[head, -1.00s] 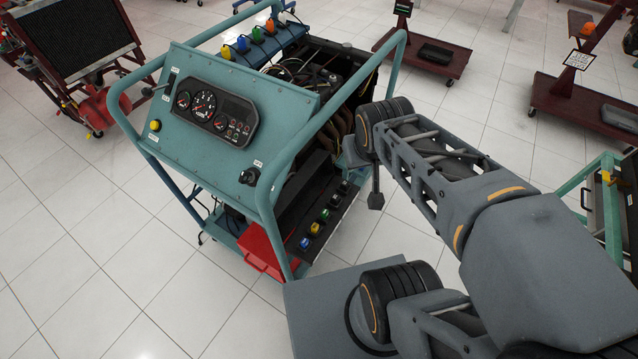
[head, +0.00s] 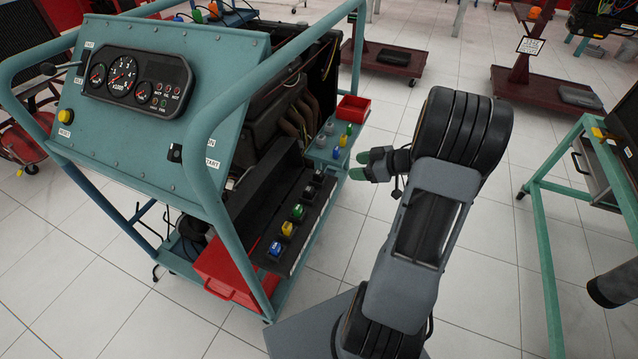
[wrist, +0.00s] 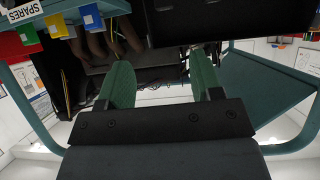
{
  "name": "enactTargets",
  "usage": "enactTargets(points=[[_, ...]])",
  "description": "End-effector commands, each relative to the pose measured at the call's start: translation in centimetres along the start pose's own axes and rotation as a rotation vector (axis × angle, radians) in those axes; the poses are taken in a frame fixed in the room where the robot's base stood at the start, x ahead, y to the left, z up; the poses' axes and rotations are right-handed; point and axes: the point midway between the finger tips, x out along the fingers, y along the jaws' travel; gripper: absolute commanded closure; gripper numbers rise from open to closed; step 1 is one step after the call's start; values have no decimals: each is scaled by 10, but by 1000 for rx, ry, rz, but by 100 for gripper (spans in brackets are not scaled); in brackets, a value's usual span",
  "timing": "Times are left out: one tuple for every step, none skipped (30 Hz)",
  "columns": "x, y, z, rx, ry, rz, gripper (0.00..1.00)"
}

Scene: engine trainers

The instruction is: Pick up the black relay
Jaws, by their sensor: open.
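The black relay (head: 309,193) sits in a row on a black strip (head: 268,264) at the trainer's lower right side in the head view. It stands between a green relay (head: 298,212) and a greyish one (head: 319,175). My gripper (head: 366,165) is to the right of this row, apart from it, with green fingers pointing left toward the trainer. In the wrist view both green fingers (wrist: 166,88) are spread with nothing between them. I cannot make out the black relay in the wrist view.
Yellow (head: 287,229) and blue (head: 275,249) relays share the row. The teal frame (head: 222,190) stands close to it. Red bins stand below (head: 222,275) and behind (head: 353,108). A side shelf holds several small coloured parts. A green stand (head: 548,230) is at right.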

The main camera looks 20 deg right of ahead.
Motion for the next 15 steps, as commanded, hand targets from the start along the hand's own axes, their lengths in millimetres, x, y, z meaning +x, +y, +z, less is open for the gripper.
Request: enactTargets(points=[[10, -2, 6, 4, 3, -16, 40], [15, -3, 7, 6, 4, -21, 40], [22, -4, 7, 6, 4, -25, 40], [28, -4, 7, 5, 3, -25, 40], [33, -4, 7, 5, 4, -25, 40], [40, -4, 7, 5, 4, -24, 40], [45, -4, 6, 4, 4, -24, 40], [50, -4, 6, 5, 3, -23, 40], [56, -4, 6, 5, 4, -22, 40], [60, -4, 6, 4, 4, -23, 40], [64, -4, 6, 5, 4, -22, 40], [68, -4, 6, 5, 4, -20, 40], [70, -4, 5, 5, 3, -20, 40], [73, -4, 5, 4, 3, -20, 40], [75, -4, 5, 4, 3, -19, 40]])
